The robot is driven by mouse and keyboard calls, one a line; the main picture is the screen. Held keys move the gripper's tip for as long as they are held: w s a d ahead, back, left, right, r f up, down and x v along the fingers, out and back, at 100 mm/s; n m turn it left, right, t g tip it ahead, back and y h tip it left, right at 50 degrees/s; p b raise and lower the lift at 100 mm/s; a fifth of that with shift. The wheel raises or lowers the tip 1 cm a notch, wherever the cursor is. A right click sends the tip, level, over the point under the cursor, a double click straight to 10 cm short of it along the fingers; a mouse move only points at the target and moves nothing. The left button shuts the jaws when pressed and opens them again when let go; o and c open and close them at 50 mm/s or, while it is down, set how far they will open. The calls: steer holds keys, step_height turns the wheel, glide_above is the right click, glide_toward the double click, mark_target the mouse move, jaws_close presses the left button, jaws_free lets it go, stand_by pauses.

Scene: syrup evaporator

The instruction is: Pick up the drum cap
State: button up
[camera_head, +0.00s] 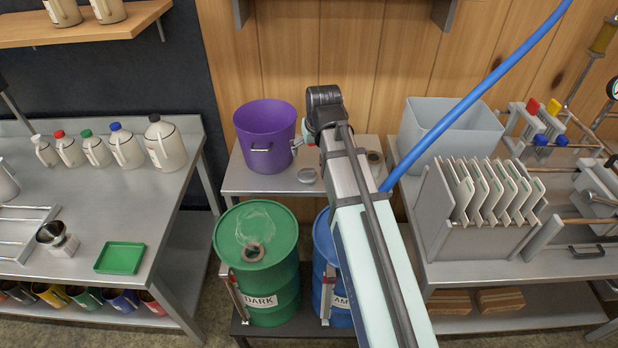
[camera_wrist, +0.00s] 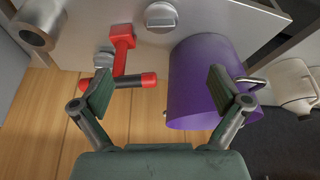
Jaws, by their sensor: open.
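A round grey cap with a raised grip bar, which looks like the drum cap (camera_head: 307,175), lies on the small metal table (camera_head: 250,184), in front of the purple bucket (camera_head: 262,145). The cap also shows at the top of the wrist view (camera_wrist: 161,17), beyond my fingertips. My gripper (camera_wrist: 162,92) is open and empty, its fingers wide apart, with the purple bucket (camera_wrist: 205,85) behind the right finger in the wrist view. In the head view my arm hides part of the table and the fingertips cannot be made out.
A red tool (camera_wrist: 122,60) and a small grey part (camera_wrist: 105,62) lie near the cap; a metal cylinder (camera_wrist: 38,22) stands at the upper left. Below the table are the green drum (camera_head: 258,290), with a round opening on top, and the blue drum (camera_head: 328,245). A blue hose (camera_head: 480,90) crosses at right.

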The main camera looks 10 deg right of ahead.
mark_target(308, 171)
steer(key=p+x, duration=0.1)
steer(key=x, duration=1)
steer(key=shift+f, duration=0.15)
steer(key=shift+p+x, duration=0.6)
steer(key=shift+x, duration=2.15)
steer(key=shift+s, duration=0.1)
steer(key=c, duration=1.2)
